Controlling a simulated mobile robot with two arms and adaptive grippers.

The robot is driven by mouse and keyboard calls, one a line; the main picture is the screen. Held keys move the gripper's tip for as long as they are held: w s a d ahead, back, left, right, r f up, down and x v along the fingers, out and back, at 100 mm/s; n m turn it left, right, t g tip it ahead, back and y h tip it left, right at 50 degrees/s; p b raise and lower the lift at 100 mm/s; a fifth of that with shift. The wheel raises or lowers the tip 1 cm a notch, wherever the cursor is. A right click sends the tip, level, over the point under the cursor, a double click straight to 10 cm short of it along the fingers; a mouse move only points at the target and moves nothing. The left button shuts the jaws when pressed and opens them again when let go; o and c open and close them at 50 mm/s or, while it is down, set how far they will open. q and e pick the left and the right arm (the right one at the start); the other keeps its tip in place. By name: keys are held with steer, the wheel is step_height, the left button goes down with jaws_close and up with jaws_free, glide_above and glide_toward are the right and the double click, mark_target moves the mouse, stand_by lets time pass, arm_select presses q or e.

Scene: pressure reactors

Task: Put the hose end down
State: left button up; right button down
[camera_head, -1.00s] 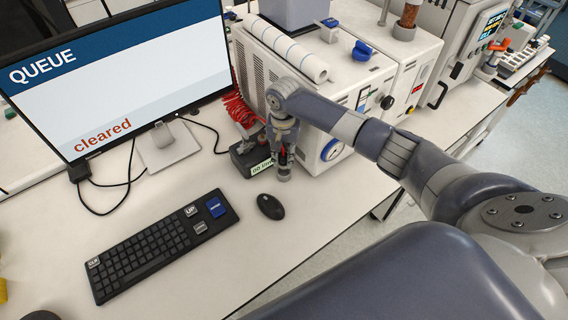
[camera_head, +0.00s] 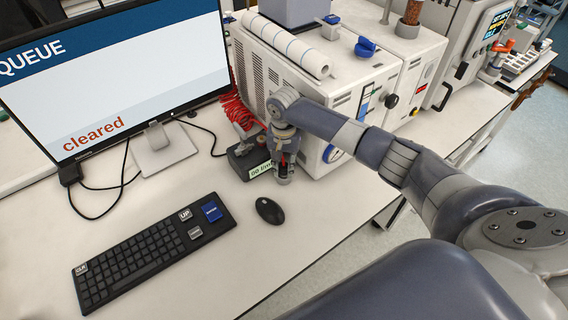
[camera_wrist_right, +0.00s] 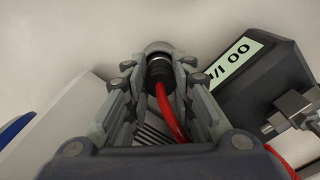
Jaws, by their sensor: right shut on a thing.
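My right gripper (camera_head: 283,180) is low over the white bench, in front of the white reactor cabinet and beside a dark box with a green-white label. In the right wrist view the fingers (camera_wrist_right: 160,62) are shut on the hose end (camera_wrist_right: 159,70), a dark fitting with a red hose (camera_wrist_right: 172,112) running back from it. In the head view the hose end is mostly hidden by the gripper; whether it touches the bench is unclear. Coiled red hose (camera_head: 238,108) lies behind the dark box. My left gripper is not in view.
The dark labelled box (camera_head: 242,162) stands close on the gripper's left, the white cabinet (camera_head: 330,95) close behind. A mouse (camera_head: 269,210), a keyboard (camera_head: 150,250) and a monitor (camera_head: 110,75) reading "cleared" are to the left. Bare bench (camera_head: 325,215) lies right of the mouse.

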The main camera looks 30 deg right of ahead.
mark_target(284, 165)
steer(key=shift+f, duration=0.15)
steer(key=c, duration=1.4)
jaws_free()
steer(key=shift+o, duration=0.2)
step_height(284, 165, up, 8)
steer(key=p, duration=0.7)
steer(key=shift+f, duration=0.2)
step_height(284, 165, up, 6)
steer(key=shift+f, duration=0.2)
